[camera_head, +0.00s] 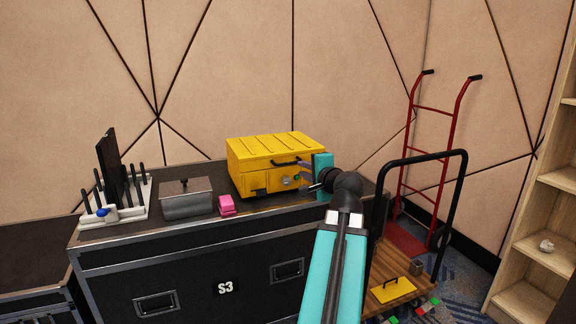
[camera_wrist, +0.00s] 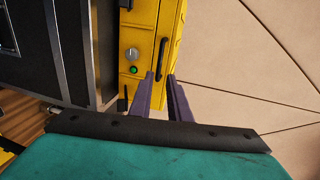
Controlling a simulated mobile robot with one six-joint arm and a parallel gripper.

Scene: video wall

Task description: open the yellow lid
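The yellow box (camera_head: 262,185) stands on the black case, its ridged yellow lid (camera_head: 275,147) down and shut. A black bar handle (camera_head: 286,163) is on the lid's front edge; it also shows in the wrist view (camera_wrist: 162,60). A round knob and a green light are on the box front. My gripper (camera_head: 304,178) is at the box's front right. In the wrist view its purple fingers (camera_wrist: 160,76) are apart, with the near end of the handle in line with the gap between their tips. I cannot tell whether they touch it.
The black case marked S3 (camera_head: 225,288) also bears a grey lidded tin (camera_head: 187,205), a pink block (camera_head: 227,207) and a white rack (camera_head: 125,213) with dark upright pieces.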

